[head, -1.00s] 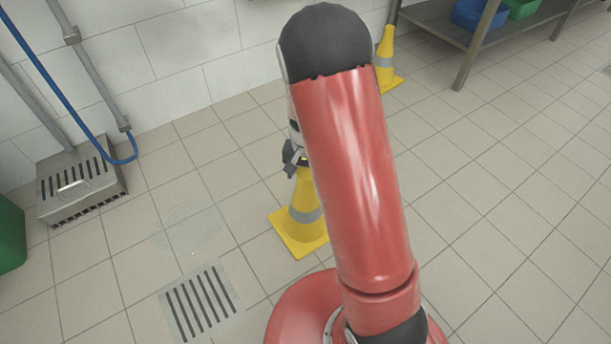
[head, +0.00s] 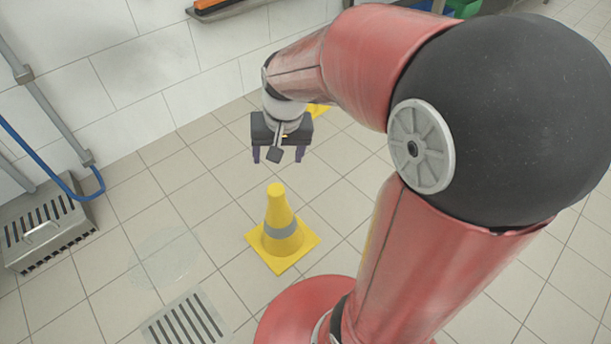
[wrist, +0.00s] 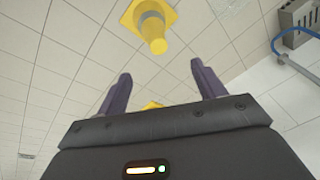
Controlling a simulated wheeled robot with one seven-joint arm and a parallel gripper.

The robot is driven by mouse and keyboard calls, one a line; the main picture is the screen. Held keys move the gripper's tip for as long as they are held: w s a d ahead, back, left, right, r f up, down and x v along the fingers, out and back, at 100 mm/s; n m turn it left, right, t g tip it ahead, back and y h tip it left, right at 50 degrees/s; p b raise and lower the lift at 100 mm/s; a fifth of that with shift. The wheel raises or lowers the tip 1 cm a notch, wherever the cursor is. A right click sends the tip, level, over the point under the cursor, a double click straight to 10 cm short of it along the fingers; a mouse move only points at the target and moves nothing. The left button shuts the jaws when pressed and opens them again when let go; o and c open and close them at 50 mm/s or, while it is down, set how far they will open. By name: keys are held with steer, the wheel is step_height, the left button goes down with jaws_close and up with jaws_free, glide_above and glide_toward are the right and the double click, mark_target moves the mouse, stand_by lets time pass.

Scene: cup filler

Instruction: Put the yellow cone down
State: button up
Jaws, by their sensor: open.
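The yellow cone (head: 278,222) with a grey band stands upright on its square base on the tiled floor, in the middle of the head view. In the wrist view the cone (wrist: 152,24) shows at the top, beyond the fingertips. My gripper (head: 278,157) is open and empty, above and behind the cone, apart from it. In the wrist view its two fingers (wrist: 157,80) are spread wide with nothing between them at the tips.
A second yellow cone (head: 319,110) is partly hidden behind my arm. A floor drain (head: 188,322) and a wet-looking patch (head: 165,257) lie left of the cone. A slotted metal box (head: 45,230) and a blue hose (head: 60,183) are by the left wall.

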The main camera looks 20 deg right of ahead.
steer(key=s+r+n+t, duration=0.1)
steer(key=s+r, duration=0.2)
steer(key=s, duration=0.4)
steer(key=s+r+n+t, duration=0.2)
steer(key=s+r, duration=0.2)
steer(key=s, duration=0.3)
steer(key=shift+s+d+r+h, duration=0.2)
steer(key=shift+s+r+h, duration=0.1)
steer(key=shift+h, duration=0.1)
step_height(320, 180, up, 8)
steer(key=p, duration=0.7)
steer(key=shift+f+p, duration=0.15)
steer(key=shift+p, duration=0.2)
